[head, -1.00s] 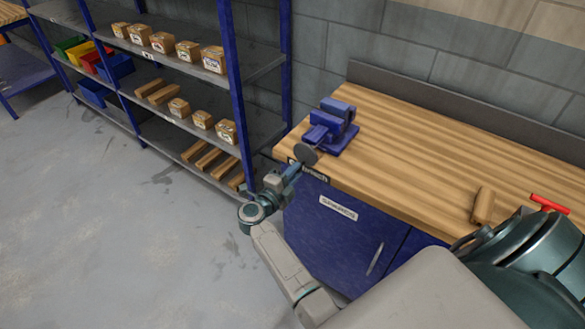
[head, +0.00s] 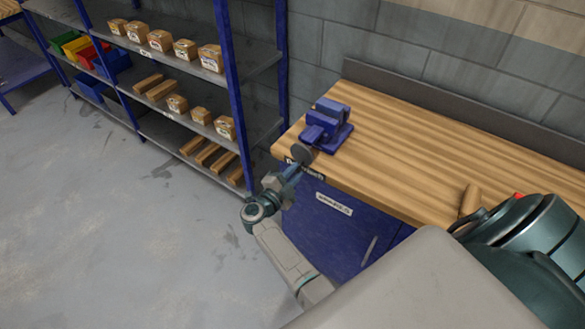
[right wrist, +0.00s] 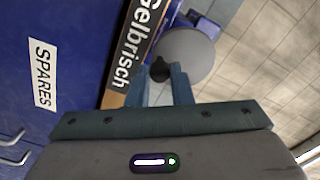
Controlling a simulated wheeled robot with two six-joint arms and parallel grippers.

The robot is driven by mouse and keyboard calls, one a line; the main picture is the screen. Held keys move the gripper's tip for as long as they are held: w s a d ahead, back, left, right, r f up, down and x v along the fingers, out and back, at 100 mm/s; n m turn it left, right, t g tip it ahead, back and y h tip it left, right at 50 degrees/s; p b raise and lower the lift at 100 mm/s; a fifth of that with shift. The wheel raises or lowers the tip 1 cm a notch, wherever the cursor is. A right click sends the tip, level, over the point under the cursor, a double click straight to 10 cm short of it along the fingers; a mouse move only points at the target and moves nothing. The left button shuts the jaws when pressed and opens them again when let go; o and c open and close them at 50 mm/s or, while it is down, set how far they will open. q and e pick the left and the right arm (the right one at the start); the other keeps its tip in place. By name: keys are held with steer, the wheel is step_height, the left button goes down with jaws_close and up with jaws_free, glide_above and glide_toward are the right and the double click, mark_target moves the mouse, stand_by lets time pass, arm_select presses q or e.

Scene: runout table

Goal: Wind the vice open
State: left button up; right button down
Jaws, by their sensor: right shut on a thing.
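The blue vice (head: 328,125) stands at the left front corner of the wooden bench top (head: 400,146). Its round grey handwheel (head: 303,154) faces the bench's front edge. In the right wrist view the handwheel (right wrist: 190,56) carries a dark knob (right wrist: 160,69) near its rim. My right gripper (head: 294,168) is at the handwheel, and in the right wrist view its fingers (right wrist: 159,82) are shut on the knob, one on each side. I cannot tell how wide the vice jaws stand. My left gripper is out of view.
A blue cabinet (head: 325,240) labelled SPARES is under the bench. A shelf rack (head: 232,90) with boxes, wooden blocks and coloured bins stands to the left. A wooden piece (head: 470,199) and a red item (head: 519,195) lie at the right. The floor (head: 110,240) in front is clear.

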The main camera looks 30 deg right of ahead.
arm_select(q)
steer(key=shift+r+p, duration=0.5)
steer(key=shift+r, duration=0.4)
arm_select(e)
steer(key=shift+d+r+n, duration=0.2)
steer(key=shift+r+n, duration=0.2)
steer(key=shift+n, duration=0.2)
steer(key=shift+r+p, duration=0.25)
steer(key=shift+p, duration=0.25)
steer(key=shift+s+r+n+p, duration=0.15)
steer(key=shift+n+p, duration=0.75)
steer(key=shift+p, duration=0.05)
steer(key=shift+s+d+n+p, duration=0.15)
steer(key=shift+n+p, duration=0.55)
steer(key=shift+p, duration=0.05)
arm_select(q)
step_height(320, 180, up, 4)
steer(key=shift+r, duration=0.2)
